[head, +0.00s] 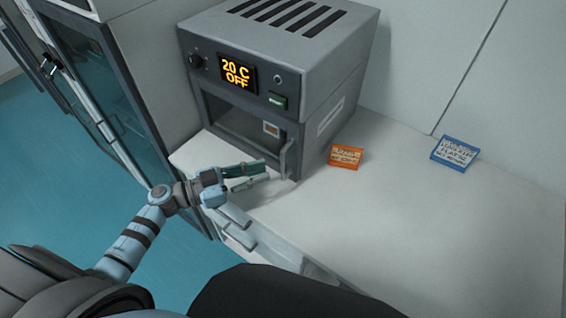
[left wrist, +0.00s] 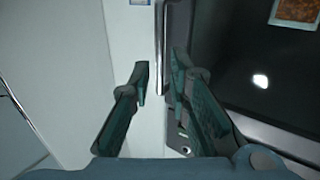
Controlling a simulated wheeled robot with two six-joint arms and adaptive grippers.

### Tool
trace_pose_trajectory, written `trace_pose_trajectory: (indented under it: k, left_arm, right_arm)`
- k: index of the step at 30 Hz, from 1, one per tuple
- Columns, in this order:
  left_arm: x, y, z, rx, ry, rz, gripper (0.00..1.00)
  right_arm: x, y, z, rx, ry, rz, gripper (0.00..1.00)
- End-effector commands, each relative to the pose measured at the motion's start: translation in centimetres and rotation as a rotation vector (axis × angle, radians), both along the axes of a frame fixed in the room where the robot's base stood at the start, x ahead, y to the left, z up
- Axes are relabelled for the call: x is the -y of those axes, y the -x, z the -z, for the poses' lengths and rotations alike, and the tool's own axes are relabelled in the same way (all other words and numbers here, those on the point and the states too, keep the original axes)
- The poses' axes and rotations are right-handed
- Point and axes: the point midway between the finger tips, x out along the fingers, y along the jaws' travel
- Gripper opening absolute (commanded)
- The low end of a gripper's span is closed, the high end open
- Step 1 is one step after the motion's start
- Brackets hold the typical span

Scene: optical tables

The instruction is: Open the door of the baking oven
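The baking oven (head: 337,72) is a grey box on the white table, with a display reading 20 C OFF. Its dark-glass door (head: 240,122) looks shut, with a vertical handle (head: 284,160) at its right edge. My left gripper (head: 265,171) is open in front of the door's lower right part. In the left wrist view, the handle (left wrist: 161,50) stands between the two spread fingertips (left wrist: 160,68), with gaps showing on both sides. The dark door glass (left wrist: 240,60) fills the right of that view. My right gripper is not in view.
A glass-doored cabinet (head: 95,80) stands at the left. The table's right part is clear.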

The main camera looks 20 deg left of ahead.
Motion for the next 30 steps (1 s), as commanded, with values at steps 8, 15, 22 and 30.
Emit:
trace_pose_trajectory:
  k: [8, 15, 22, 30]
  left_arm:
    - [4.4, -3.7, -0.1, 0.001, 0.002, -0.001, 0.17]
    - [5.3, -4.4, -0.1, 0.001, 0.0, -0.001, 0.17]
    - [5.3, -4.3, 0.0, 0.001, -0.001, -0.001, 0.08]
    - [5.3, -4.3, 0.0, 0.001, -0.001, -0.001, 0.0]
  right_arm:
    - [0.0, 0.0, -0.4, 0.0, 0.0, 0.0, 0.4]
    - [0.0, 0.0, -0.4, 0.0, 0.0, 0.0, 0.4]
    - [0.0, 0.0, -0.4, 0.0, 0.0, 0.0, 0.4]
    - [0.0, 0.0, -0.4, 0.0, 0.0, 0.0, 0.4]
